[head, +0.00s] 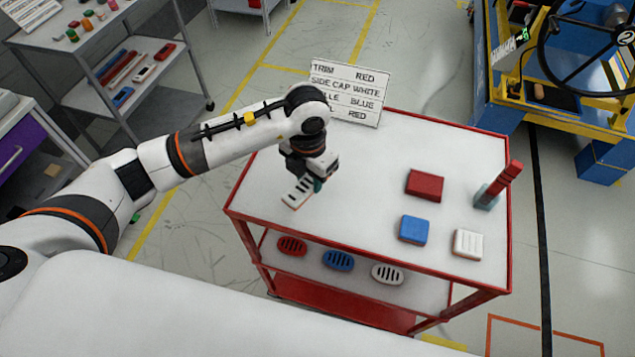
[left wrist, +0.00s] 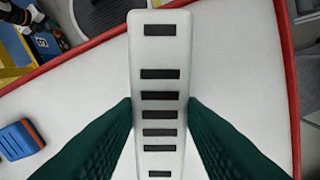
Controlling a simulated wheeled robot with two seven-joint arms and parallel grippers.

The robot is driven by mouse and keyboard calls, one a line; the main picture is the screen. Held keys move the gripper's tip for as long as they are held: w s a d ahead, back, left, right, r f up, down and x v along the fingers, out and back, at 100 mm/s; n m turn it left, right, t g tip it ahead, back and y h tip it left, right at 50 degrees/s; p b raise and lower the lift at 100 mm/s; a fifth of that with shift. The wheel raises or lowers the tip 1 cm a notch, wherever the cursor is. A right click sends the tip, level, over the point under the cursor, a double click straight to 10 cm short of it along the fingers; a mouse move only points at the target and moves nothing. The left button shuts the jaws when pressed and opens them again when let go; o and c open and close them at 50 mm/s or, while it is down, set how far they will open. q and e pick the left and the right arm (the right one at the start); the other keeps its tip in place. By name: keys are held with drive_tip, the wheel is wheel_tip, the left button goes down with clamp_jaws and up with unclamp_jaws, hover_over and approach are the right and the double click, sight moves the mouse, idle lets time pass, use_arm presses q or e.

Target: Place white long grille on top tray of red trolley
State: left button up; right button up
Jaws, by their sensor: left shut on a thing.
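The white long grille (head: 297,192) has a row of dark slots. My left gripper (head: 318,183) is shut on it, above the left part of the red trolley's white top tray (head: 370,150). In the left wrist view the grille (left wrist: 160,55) stands lengthwise between the two green fingers of my left gripper (left wrist: 160,118), which touch its sides. The top tray (left wrist: 75,85) shows beneath it there. Whether the grille touches the tray I cannot tell. My right gripper is not in view.
On the top tray are a red block (head: 425,185), a blue block (head: 413,230), a white block (head: 468,244) and a red stick in a holder (head: 500,185). A sign (head: 345,92) stands at the back edge. Oval grilles (head: 338,260) lie on the lower shelf. The tray's middle is clear.

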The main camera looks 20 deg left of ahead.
sight(310, 200)
use_arm(q)
drive_tip(key=shift+f, duration=0.85)
wheel_tip(310, 200, down, 4)
drive_tip(key=shift+r+p, duration=0.1)
drive_tip(key=shift+p, duration=0.55)
drive_tip(key=shift+f+b, duration=0.25)
drive_tip(key=shift+b, duration=0.05)
drive_tip(key=o, duration=1)
drive_tip(key=shift+r, duration=0.1)
